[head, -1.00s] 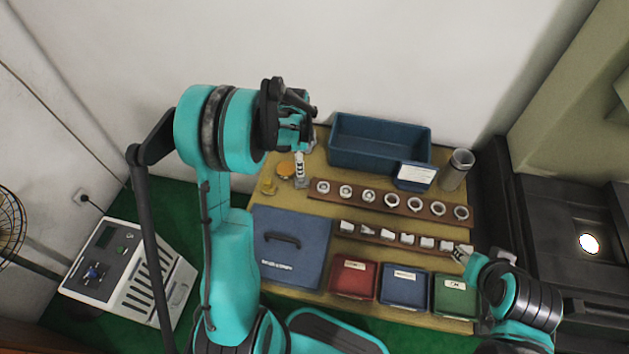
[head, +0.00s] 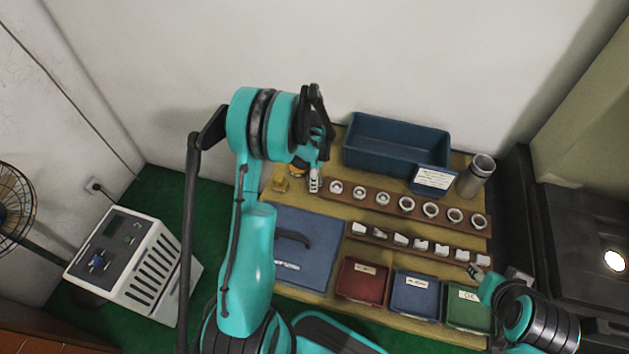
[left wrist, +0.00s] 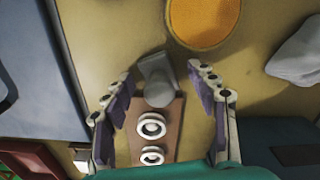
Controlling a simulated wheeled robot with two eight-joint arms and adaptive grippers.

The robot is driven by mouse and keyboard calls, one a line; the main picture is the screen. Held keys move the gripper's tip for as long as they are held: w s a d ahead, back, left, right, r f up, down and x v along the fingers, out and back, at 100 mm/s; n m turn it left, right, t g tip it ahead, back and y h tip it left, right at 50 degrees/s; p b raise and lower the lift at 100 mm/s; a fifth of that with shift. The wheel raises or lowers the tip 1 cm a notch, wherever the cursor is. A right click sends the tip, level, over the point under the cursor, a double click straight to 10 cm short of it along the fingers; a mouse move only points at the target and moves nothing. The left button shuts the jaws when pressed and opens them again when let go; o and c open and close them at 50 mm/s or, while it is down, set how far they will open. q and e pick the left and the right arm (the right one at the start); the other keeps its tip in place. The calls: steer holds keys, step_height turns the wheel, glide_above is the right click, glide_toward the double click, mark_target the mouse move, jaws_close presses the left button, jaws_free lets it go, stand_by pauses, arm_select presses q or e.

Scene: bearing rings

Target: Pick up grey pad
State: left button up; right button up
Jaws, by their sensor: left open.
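Two grey things show in the left wrist view, and I cannot tell for certain which is the pad. A soft-looking pale grey lump (left wrist: 295,55) lies on the table at the right, outside the jaws. A darker grey piece with a flat plate and a rounded end (left wrist: 158,80) stands at the rack's end, between and beyond the open fingers. My left gripper (left wrist: 165,105) is open and empty above it. It points down at the table's left end in the head view (head: 314,188). My right gripper (head: 477,270) is near the right end of the lower rack, its jaws too small to read.
A ring rack (head: 420,207) runs right from my left gripper. An orange round dish (left wrist: 203,18) lies close by. A blue bin (head: 395,143) stands behind, a blue case (head: 305,260) in front. A metal cup (head: 476,177) stands at the right.

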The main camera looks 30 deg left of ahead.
arm_select(q)
jaws_close()
steer(key=shift+r, duration=0.1)
steer(key=shift+r, duration=0.45)
steer(key=r+p, duration=0.1)
steer(key=r, duration=0.1)
steer(key=r+p, duration=0.1)
steer(key=r, duration=0.1)
steer(key=shift+d, duration=0.4)
steer(key=d+r+p, duration=0.3)
steer(key=d+r, duration=0.3)
steer(key=d, duration=0.5)
